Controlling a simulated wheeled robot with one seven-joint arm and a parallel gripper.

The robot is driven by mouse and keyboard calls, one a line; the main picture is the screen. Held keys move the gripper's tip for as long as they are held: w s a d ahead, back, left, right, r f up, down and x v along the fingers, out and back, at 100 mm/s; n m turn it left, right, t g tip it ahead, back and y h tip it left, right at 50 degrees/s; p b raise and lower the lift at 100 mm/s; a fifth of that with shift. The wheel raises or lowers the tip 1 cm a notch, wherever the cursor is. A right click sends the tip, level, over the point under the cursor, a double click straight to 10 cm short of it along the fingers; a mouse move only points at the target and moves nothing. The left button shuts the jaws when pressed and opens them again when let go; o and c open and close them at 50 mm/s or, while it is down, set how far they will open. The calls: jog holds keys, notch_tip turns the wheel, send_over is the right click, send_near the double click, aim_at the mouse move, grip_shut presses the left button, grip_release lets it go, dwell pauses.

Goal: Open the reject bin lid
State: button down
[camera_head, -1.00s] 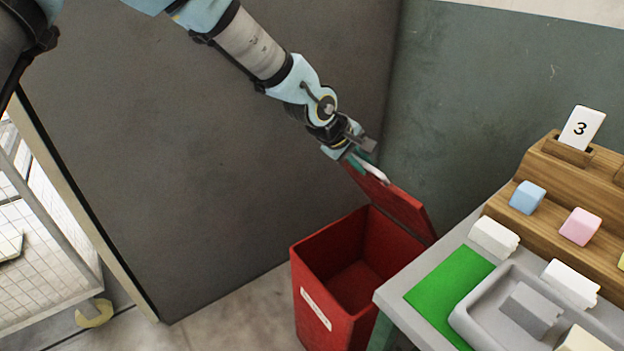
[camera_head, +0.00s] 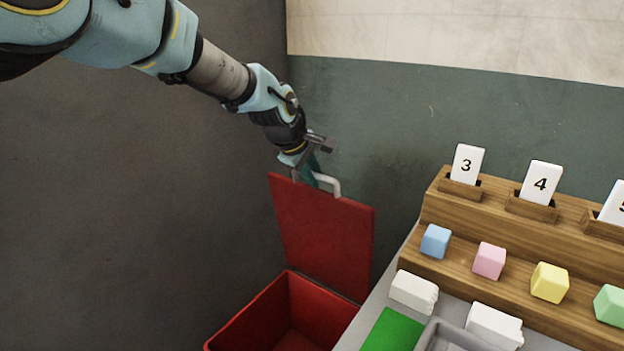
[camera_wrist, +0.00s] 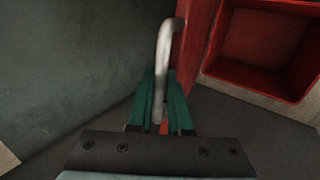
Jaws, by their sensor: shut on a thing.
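The red reject bin (camera_head: 245,327) stands on the floor left of the worktable, and its inside shows empty. Its red lid (camera_head: 322,235) is raised at the back and stands near upright. The lid's pale handle (camera_head: 327,182) is at the lid's top edge. My gripper (camera_head: 308,172) is shut on this handle. In the wrist view the green fingers of my gripper (camera_wrist: 161,110) close around the handle (camera_wrist: 164,60), with the lid (camera_wrist: 197,40) beside it and the open bin (camera_wrist: 265,80) to the right.
The grey worktable at right holds a wooden rack (camera_head: 445,205) with number cards and coloured blocks, white blocks (camera_head: 413,291) and a green mat (camera_head: 393,331). The dark wall (camera_head: 130,200) is at left, and the green-grey wall (camera_head: 400,120) is close behind the lid.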

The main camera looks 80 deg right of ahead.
jog(key=shift+w, duration=0.2)
jog(key=c, duration=0.8)
grip_release()
jog(key=shift+s, duration=0.1)
jog(key=shift+c, duration=0.2)
jog(key=b+v, duration=0.3)
jog(key=v, duration=0.7)
jog(key=shift+a+r+b, duration=0.15)
jog(key=shift+r+b, duration=0.15)
jog(key=shift+r, duration=0.1)
